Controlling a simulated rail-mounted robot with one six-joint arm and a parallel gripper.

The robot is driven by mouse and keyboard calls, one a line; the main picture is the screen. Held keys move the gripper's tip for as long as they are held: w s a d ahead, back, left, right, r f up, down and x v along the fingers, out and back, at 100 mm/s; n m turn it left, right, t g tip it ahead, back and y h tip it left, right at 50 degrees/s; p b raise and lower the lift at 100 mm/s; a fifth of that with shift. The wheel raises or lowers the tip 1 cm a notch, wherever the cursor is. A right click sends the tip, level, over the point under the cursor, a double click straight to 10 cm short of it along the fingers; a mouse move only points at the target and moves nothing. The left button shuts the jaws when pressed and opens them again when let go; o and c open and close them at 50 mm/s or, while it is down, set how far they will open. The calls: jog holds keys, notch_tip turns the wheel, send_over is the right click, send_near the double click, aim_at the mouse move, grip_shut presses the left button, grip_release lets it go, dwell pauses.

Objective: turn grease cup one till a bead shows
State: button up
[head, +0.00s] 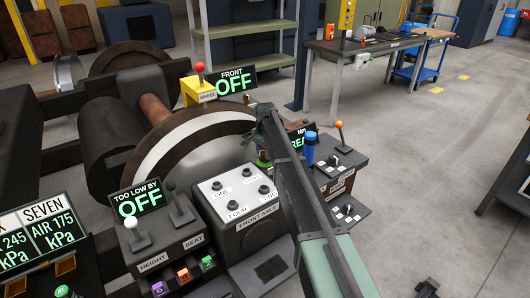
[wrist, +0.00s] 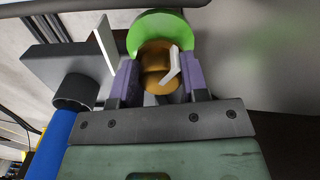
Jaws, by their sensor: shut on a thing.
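In the wrist view a brass-coloured round cup (wrist: 154,72) sits between the two purple fingers of my gripper (wrist: 154,80), which is shut on it. A bent white piece (wrist: 173,66) shows at the cup's right side. A green disc (wrist: 155,22) is just beyond the cup. I take the cup to be a grease cup; no number on it can be read. In the head view my arm reaches to a small green part (head: 263,160) behind the front axle box, and my fingertips are hidden there.
The front axle box (head: 238,205) with several black knobs stands left of my arm. A blue handle (head: 310,148) and an orange-topped lever (head: 340,135) stand close on the right. The large wheel (head: 205,140) is behind. In the wrist view a blue cylinder (wrist: 52,145) is at left.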

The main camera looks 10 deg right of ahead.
jog(key=o, duration=0.9)
jog(key=shift+o, duration=0.2)
notch_tip(320, 180, up, 11)
jog(key=p, duration=1)
jog(key=shift+p, duration=0.4)
jog(key=shift+f, duration=0.15)
